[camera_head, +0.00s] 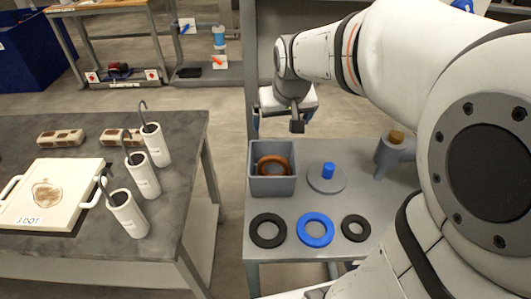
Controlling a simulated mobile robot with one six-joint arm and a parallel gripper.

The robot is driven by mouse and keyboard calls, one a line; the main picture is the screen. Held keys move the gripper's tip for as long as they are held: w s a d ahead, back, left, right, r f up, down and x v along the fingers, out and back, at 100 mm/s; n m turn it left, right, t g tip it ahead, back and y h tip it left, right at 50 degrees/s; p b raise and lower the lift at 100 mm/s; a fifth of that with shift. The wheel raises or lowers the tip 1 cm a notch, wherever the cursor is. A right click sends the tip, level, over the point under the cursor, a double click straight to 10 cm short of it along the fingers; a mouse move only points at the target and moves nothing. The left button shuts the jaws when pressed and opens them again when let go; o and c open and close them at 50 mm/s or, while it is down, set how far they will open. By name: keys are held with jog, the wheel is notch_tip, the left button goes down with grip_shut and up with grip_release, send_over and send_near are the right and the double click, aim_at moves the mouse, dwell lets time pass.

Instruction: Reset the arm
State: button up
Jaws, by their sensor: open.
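My gripper (281,121) hangs at the end of my white arm, pointing down, above and just behind the grey bin on the small grey table. Its two dark fingers are spread apart and nothing shows between them. The arm reaches in from the right side of the view and bends down at the wrist.
The grey bin (272,187) holds an orange-brown ring (274,165). On the small table (300,236) are black rings (268,231), a blue ring (315,230) and a disc with a blue knob (327,179). A dark table (190,150) at left bears white cylinders with hooks (153,144) and a white plate (50,192).

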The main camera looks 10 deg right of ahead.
jog(key=s+f+g, duration=0.2)
jog(key=s+f, duration=0.1)
jog(key=s, duration=1.3)
jog(key=shift+s+a+f+p, duration=0.15)
jog(key=shift+a+p, duration=0.05)
jog(key=shift+p, duration=0.25)
dwell(0.5)
